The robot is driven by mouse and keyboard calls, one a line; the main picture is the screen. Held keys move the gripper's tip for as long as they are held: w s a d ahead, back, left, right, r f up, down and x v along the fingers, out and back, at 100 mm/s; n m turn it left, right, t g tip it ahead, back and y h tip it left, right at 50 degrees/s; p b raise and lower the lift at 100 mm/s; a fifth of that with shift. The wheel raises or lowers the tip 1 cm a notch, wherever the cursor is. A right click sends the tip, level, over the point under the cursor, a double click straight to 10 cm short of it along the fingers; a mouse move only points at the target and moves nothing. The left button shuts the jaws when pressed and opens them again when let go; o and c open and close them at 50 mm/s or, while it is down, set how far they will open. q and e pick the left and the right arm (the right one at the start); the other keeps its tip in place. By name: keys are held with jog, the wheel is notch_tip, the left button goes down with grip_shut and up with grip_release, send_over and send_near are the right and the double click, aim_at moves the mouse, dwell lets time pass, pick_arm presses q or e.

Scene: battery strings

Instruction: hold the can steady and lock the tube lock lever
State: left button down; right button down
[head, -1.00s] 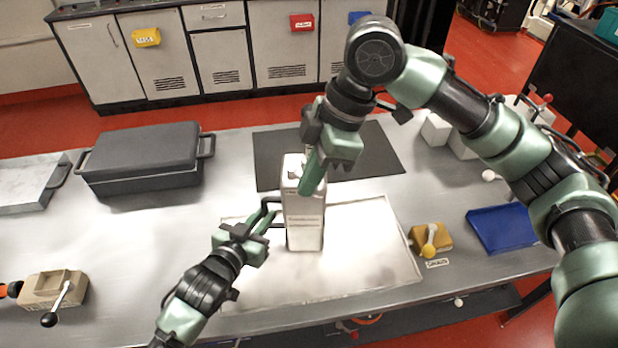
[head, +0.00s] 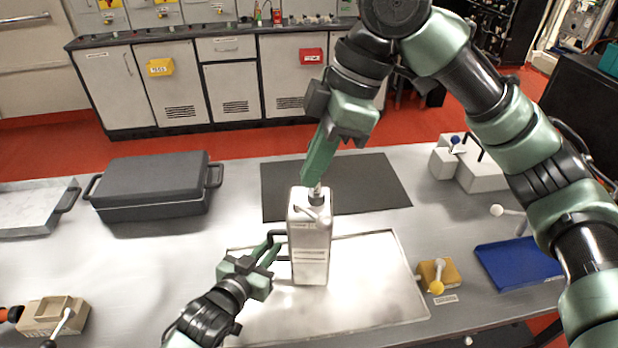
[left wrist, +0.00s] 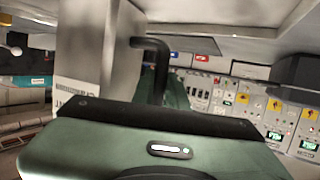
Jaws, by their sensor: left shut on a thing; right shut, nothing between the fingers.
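The metal can (head: 310,253) stands upright on the pale tray (head: 375,290) in the head view. Its grey side also shows in the left wrist view (left wrist: 82,45), with the black side handle (left wrist: 155,65). My left gripper (head: 274,250) is shut on the can's handle, at the can's left side. My right gripper (head: 316,178) is shut and empty, pointing down just above the can's top, by its neck (head: 317,198). Whether it touches is unclear. A small light lever-like part (head: 312,213) lies on the can's top; its lock position cannot be told.
A yellow block with a knobbed lever (head: 430,272) and a blue tray (head: 520,262) are at right. A beige block (head: 40,312) is at lower left. A dark case (head: 150,188) stands back left. A dark mat (head: 380,185) lies behind the can.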

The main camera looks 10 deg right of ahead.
pick_arm(q)
jog(key=shift+s+f, duration=0.15)
jog(key=shift+f, duration=0.3)
jog(key=c, duration=1.5)
grip_release()
jog(key=shift+o, duration=0.9)
jog(key=shift+w+r, duration=0.15)
jog(key=shift+w, duration=0.05)
